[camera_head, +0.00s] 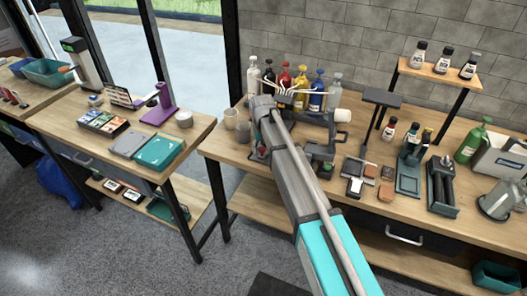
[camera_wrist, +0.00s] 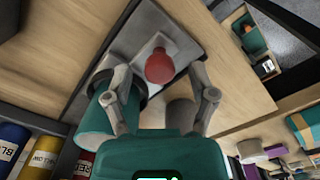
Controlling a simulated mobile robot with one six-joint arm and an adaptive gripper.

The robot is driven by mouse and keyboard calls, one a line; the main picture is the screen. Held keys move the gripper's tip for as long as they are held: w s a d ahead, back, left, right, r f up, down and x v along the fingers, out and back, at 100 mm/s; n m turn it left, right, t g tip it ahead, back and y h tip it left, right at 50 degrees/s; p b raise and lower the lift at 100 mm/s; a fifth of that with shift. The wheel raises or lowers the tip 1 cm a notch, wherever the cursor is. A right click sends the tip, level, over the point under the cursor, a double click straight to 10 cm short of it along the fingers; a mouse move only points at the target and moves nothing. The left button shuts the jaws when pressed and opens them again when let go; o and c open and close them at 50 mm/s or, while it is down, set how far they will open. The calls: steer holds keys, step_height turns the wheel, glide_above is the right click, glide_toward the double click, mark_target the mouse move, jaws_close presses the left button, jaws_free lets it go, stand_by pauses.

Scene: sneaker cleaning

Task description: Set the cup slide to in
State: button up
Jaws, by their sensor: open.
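In the wrist view, a red round knob (camera_wrist: 160,67) sits on a grey metal plate (camera_wrist: 133,38), which may be the cup slide. My gripper (camera_wrist: 163,88) is open, with one finger on each side of the knob in the picture. I cannot tell whether either finger touches it. A teal cylinder (camera_wrist: 95,140) is beside the left finger. A grey cup-like shape (camera_wrist: 181,112) is partly hidden near the right finger. No in or out marking is readable.
Several colour bottles, including a red one (camera_head: 285,82) and a yellow one (camera_head: 317,92), stand close behind my arm. A separate table (camera_head: 190,132) stands left across a gap.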

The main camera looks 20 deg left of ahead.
steer(key=shift+f, duration=0.15)
jaws_close()
stand_by(0.4)
